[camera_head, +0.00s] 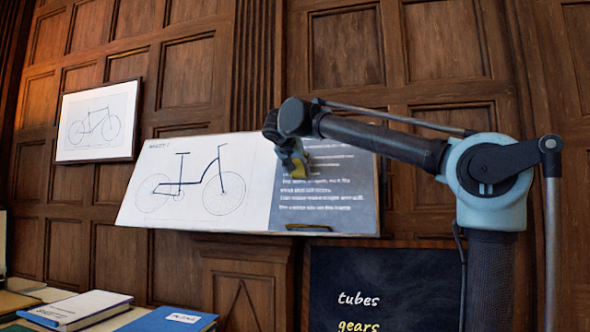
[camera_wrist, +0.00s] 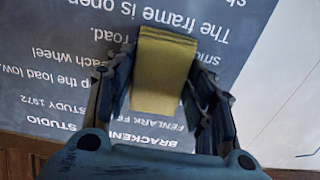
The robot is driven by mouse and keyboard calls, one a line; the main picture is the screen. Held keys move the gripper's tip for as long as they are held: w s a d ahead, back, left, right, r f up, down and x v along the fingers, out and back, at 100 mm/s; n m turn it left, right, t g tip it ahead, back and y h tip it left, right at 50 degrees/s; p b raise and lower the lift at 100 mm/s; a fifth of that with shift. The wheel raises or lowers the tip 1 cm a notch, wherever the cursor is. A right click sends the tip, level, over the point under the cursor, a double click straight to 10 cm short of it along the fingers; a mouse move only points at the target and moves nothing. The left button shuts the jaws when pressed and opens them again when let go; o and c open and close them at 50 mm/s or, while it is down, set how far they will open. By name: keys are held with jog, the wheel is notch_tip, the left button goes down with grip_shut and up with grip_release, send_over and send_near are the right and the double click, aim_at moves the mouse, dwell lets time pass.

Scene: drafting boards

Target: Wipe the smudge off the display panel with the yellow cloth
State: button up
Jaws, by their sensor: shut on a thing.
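The display panel is a tilted board with a bicycle drawing on its white left part and a grey text section (camera_head: 335,212) on its right. The grey section also fills much of the wrist view (camera_wrist: 50,75). My gripper (camera_head: 294,158) is at the upper left of the grey section. In the wrist view my gripper (camera_wrist: 162,85) is shut on the yellow cloth (camera_wrist: 164,72), which lies between its fingers over the panel's text. I cannot tell whether the cloth touches the panel. I cannot make out a smudge; the cloth and gripper hide part of the surface.
A framed bicycle drawing (camera_head: 98,122) hangs on the panelled wood wall at left. Books (camera_head: 78,308) lie at the lower left. A dark chalkboard (camera_head: 385,285) with lettering stands below the panel. A small dark brown piece (camera_head: 308,228) sits at the panel's lower edge.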

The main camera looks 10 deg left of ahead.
aim_at(282, 169)
jog(key=shift+s+d, duration=0.15)
jog(key=shift+d, duration=1.5)
jog(key=shift+s+d, duration=0.15)
jog(key=shift+d, duration=1.5)
jog(key=shift+w+a, duration=0.2)
jog(key=shift+a, duration=2.05)
jog(key=shift+w+a, duration=0.2)
jog(key=shift+a, duration=2.1)
jog(key=shift+w+a, duration=0.2)
jog(key=shift+a, duration=2.05)
jog(key=shift+v, duration=2.95)
jog(key=shift+s, duration=0.1)
